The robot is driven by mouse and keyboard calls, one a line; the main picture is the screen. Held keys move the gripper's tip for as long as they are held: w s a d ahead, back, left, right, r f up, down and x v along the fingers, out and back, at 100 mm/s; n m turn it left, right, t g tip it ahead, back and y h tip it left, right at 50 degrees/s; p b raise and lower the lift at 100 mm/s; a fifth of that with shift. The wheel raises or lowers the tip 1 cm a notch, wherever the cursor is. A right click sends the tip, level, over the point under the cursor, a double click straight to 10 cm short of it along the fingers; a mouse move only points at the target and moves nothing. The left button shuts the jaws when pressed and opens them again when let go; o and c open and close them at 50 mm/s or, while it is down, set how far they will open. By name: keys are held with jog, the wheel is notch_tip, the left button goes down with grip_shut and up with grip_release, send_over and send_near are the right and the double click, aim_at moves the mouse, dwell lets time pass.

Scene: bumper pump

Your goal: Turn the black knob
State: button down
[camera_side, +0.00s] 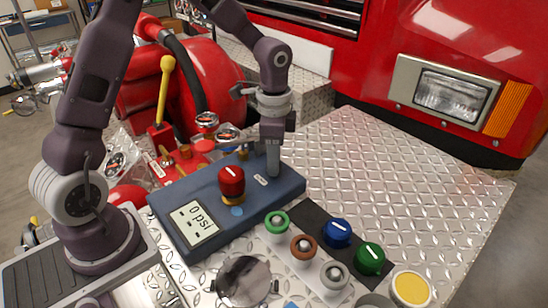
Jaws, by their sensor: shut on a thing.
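My gripper (273,172) points straight down at the right part of the blue control panel (190,252). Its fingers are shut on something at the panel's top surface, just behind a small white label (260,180). The black knob does not show clearly; the fingers cover the spot where they grip, so its turn angle cannot be seen. A red knob (231,181) on a brass base stands on the panel to the left of my gripper, apart from it.
Green (277,222), brown (303,248), blue (338,232) and other capped fittings stand in front of the panel. A yellow-handled lever (164,88) and red valve wheels (206,120) stand behind it. The diamond-plate bumper (420,170) at right is clear.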

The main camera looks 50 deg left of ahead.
dwell(0.4)
jog(key=c, duration=1)
grip_release()
notch_tip(320, 180, up, 7)
jog(key=shift+r, duration=0.1)
jog(key=s+d+r+n+t, duration=0.1)
jog(key=s+r+n, duration=0.3)
jog(key=s, duration=0.7)
jog(key=s+d+r+n+t, duration=0.1)
jog(key=s+r+n+t, duration=0.3)
jog(key=s, duration=0.8)
jog(key=shift+d+r+n+t, duration=0.35)
jog(key=shift+r+n, duration=0.15)
jog(key=shift+r, duration=0.3)
